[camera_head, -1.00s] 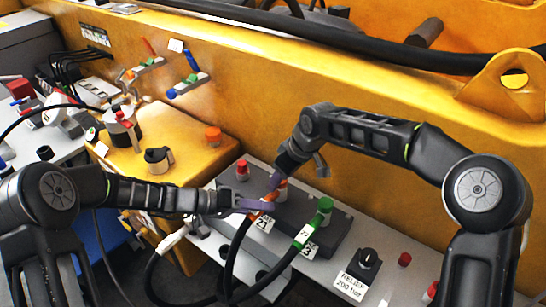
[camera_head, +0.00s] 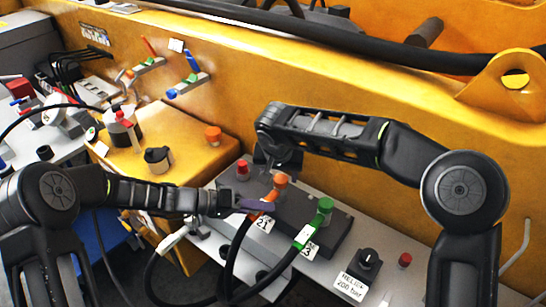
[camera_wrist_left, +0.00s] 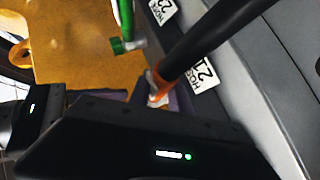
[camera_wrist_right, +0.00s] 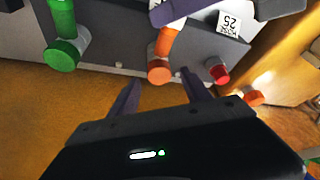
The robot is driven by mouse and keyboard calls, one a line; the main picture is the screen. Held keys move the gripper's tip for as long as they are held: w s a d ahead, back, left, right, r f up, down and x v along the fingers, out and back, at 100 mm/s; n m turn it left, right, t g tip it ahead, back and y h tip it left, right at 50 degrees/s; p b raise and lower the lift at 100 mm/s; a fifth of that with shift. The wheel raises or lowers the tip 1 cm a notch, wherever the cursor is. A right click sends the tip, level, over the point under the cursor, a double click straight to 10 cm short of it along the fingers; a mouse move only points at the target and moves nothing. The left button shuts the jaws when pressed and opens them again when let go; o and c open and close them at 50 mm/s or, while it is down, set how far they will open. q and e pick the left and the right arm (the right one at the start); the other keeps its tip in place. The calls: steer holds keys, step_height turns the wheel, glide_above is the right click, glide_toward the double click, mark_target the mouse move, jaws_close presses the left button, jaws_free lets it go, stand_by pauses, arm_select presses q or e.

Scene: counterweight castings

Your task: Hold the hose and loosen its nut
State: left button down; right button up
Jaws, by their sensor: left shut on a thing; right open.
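The hose with the orange sleeve (camera_head: 268,198) runs down from an orange nut (camera_head: 281,180) on the dark block; a tag reading 21 hangs beside it. My left gripper (camera_head: 258,206) is shut on this hose, just below the nut. In the left wrist view the orange sleeve (camera_wrist_left: 162,84) lies at the purple fingers (camera_wrist_left: 160,98). My right gripper (camera_wrist_right: 158,88) is open and empty, with the orange nut (camera_wrist_right: 159,70) just beyond its fingertips, apart from them. In the head view its fingers are mostly hidden behind its wrist.
A hose with a green nut (camera_head: 325,204) is right of the orange one. A red cap (camera_head: 242,166) is to the left. A black relief knob (camera_head: 368,258) stands at the front right. The yellow machine wall (camera_head: 330,115) rises behind the panel.

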steer(key=s+a+r+n, duration=0.1)
steer(key=s+r+n, duration=0.3)
steer(key=r+n, duration=0.5)
steer(key=n, duration=0.9)
steer(key=shift+a+y, duration=0.3)
steer(key=shift+a, duration=0.05)
arm_select(q)
steer(key=c, duration=1.1)
jaws_free()
arm_select(e)
steer(key=shift+r, duration=0.1)
